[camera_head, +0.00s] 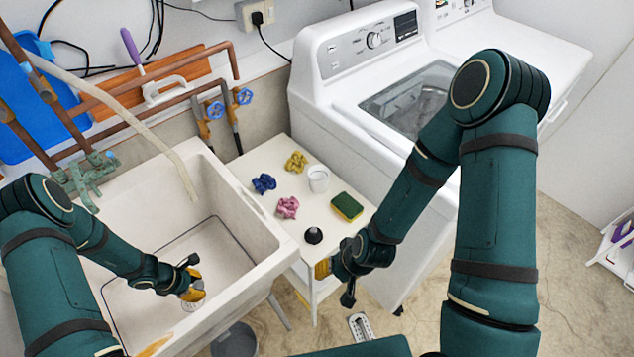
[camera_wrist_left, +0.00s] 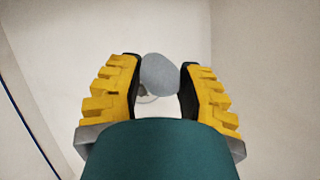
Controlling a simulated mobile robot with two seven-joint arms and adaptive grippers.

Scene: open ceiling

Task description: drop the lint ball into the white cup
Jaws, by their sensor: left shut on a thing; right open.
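My left gripper (camera_head: 193,287) is low inside the sink, at its right side. In the left wrist view, its yellow-padded fingers (camera_wrist_left: 160,88) are shut on the grey, rounded lint ball (camera_wrist_left: 160,75). In the head view the fingers hide most or all of the ball. The white cup (camera_head: 318,179) stands upright on the small white table, to the right of and farther back than my left gripper. My right gripper (camera_head: 336,282) is open by the table's front right corner, apart from the cup.
The sink (camera_head: 268,256) wall stands between my left gripper and the white table (camera_head: 278,178). Around the cup lie yellow (camera_head: 296,162), blue (camera_head: 264,184) and pink (camera_head: 288,207) crumpled cloths, a green-yellow sponge (camera_head: 347,207) and a black domed object (camera_head: 313,236). A washer (camera_head: 340,110) stands behind.

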